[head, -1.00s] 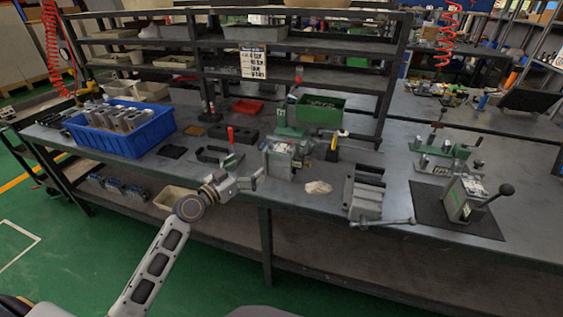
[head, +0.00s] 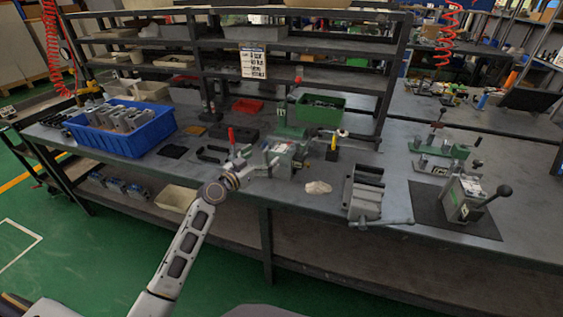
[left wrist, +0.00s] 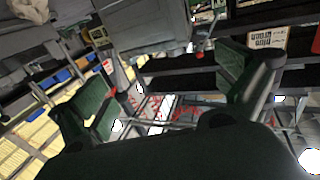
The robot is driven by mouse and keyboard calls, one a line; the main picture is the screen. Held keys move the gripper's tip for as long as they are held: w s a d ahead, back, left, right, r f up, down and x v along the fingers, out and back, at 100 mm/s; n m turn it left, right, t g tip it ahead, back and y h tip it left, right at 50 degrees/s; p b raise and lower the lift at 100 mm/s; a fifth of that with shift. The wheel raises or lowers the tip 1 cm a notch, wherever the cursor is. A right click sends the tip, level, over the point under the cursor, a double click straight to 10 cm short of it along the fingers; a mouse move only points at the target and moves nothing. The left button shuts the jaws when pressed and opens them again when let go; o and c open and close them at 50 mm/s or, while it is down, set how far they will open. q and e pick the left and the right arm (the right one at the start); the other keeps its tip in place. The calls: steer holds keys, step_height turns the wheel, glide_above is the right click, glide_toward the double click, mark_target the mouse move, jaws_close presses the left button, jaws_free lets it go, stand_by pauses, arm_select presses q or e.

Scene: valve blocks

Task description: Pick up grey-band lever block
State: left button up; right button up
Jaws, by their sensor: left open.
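A grey-green valve block (head: 284,156) with a pale top stands near the front edge of the bench, in the middle of the head view. Another grey-green block with a black-knobbed lever (head: 463,197) stands on a dark mat at the right. I cannot make out a grey band on either. My left gripper (head: 269,164) is at the left front side of the middle block and partly overlaps it in the picture. In the left wrist view its two green-padded fingers (left wrist: 168,98) are spread apart, with nothing clearly held between them. My right gripper is out of view.
A blue bin (head: 140,145) of grey parts stands at the left. A green bin (head: 318,112) stands behind the middle block. A pale cloth (head: 318,188) and a grey vice (head: 364,195) lie to its right. A red-handled tool (head: 231,138) stands at its left.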

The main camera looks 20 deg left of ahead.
mark_target(285, 162)
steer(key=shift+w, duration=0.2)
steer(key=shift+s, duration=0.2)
arm_select(q)
steer(key=x, duration=0.5)
steer(key=shift+w+f+p, duration=0.15)
steer(key=shift+f+p, duration=0.05)
steer(key=shift+p, duration=0.15)
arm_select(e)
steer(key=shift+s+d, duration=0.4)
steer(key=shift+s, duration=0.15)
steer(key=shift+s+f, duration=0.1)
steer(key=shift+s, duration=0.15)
